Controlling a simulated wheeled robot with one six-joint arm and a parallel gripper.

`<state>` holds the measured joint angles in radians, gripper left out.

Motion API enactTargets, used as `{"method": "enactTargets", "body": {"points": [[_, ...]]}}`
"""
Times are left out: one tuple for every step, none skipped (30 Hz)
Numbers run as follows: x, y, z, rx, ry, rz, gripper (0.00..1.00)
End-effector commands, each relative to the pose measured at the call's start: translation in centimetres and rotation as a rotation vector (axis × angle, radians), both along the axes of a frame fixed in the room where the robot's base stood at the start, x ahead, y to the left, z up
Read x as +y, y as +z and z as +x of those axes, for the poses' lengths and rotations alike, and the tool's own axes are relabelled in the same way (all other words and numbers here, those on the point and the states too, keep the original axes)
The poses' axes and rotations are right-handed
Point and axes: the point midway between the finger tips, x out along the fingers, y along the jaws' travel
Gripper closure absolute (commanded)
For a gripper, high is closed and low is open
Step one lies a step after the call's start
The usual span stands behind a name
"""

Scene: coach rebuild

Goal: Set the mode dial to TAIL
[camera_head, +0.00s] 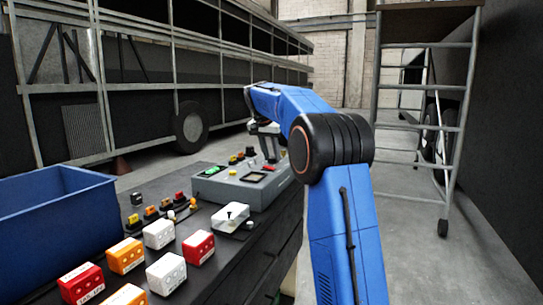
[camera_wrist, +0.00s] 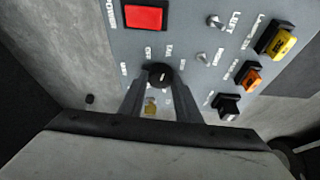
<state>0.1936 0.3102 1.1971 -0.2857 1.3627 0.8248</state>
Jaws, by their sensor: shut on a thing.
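The mode dial (camera_wrist: 158,75) is a round black knob on the grey control panel (camera_wrist: 190,75), with labels that seem to read OFF, TAIL and others around its upper side. A small pale mark shows on the knob, but I cannot tell for sure which label it points to. My gripper (camera_wrist: 160,92) is shut on the dial, one finger at each side. In the head view my gripper (camera_head: 268,148) reaches down over the grey panel box (camera_head: 240,190); the dial is not clear there.
A blue bin (camera_head: 55,215), several red, white and orange blocks (camera_head: 158,233) and a ladder (camera_head: 420,100) stand around.

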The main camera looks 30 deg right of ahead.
Motion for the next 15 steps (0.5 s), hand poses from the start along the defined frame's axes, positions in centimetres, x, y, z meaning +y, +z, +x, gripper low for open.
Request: {"method": "enactTargets", "body": {"points": [[0.0, -0.01, 0.0, 0.0, 0.0, 0.0, 0.92], [0.0, -0.01, 0.0, 0.0, 0.0, 0.0, 0.92], [0.0, -0.01, 0.0, 0.0, 0.001, 0.0, 0.92], [0.0, -0.01, 0.0, 0.0, 0.001, 0.0, 0.92], [0.01, -0.01, 0.01, 0.0, 0.001, 0.0, 0.92], [0.0, -0.01, 0.0, 0.0, 0.001, 0.0, 0.67], [0.01, -0.01, 0.01, 0.0, 0.001, 0.0, 0.6], [0.02, -0.02, 0.0, 0.0, 0.001, 0.0, 0.53], [0.02, -0.02, 0.0, 0.0, 0.001, 0.0, 0.52], [0.02, -0.02, 0.0, 0.0, 0.001, 0.0, 0.52], [0.02, -0.02, 0.0, 0.0, 0.001, 0.0, 0.52], [0.02, -0.02, 0.0, 0.0, 0.001, 0.0, 0.52], [0.02, -0.02, 0.0, 0.0, 0.001, 0.0, 0.52], [0.02, -0.02, 0.0, 0.0, 0.001, 0.0, 0.52], [0.02, -0.02, 0.0, 0.0, 0.001, 0.0, 0.52]]}}
